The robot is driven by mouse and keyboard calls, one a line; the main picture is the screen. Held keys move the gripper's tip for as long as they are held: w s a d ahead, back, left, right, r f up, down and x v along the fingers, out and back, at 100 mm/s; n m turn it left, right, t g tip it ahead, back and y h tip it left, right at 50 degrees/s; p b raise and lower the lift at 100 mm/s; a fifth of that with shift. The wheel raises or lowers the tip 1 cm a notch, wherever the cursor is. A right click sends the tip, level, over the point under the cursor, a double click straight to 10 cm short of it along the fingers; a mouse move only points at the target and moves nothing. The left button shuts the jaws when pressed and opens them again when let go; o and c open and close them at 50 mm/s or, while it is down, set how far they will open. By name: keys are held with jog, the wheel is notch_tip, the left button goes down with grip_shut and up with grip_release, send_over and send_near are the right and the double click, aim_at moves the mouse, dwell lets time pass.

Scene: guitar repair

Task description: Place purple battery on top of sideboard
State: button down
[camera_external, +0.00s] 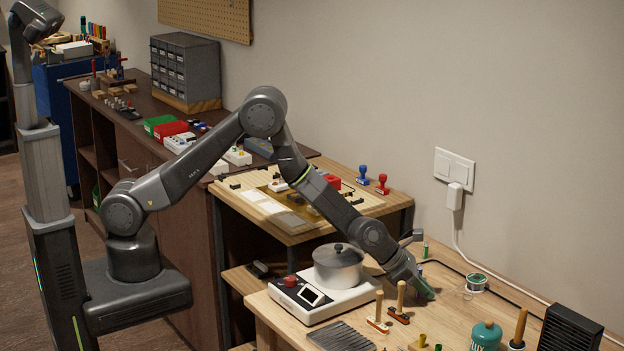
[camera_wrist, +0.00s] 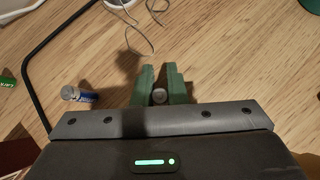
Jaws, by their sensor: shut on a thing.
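My gripper (camera_external: 426,291) is low over the light wooden bench at the right. In the wrist view, my gripper (camera_wrist: 159,80) has its green fingers closed on a small upright thing with a pale round end (camera_wrist: 159,96). It looks like a battery seen end-on; its side colour is hidden by the fingers. A blue and white battery (camera_wrist: 78,95) lies left of the fingers, and a green battery (camera_wrist: 7,82) is at the left edge. The dark brown sideboard (camera_external: 187,215) stands along the wall at the left, behind my arm.
A hot plate (camera_external: 335,300) with a metal pot (camera_external: 338,265) stands close left of my gripper. Wooden-handled tools (camera_external: 400,300) stand in front. Bins and a drawer cabinet (camera_external: 185,70) occupy parts of the sideboard top.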

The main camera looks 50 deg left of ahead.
jog(key=shift+r, duration=0.1)
notch_tip(320, 180, up, 10)
jog(key=p, duration=0.8)
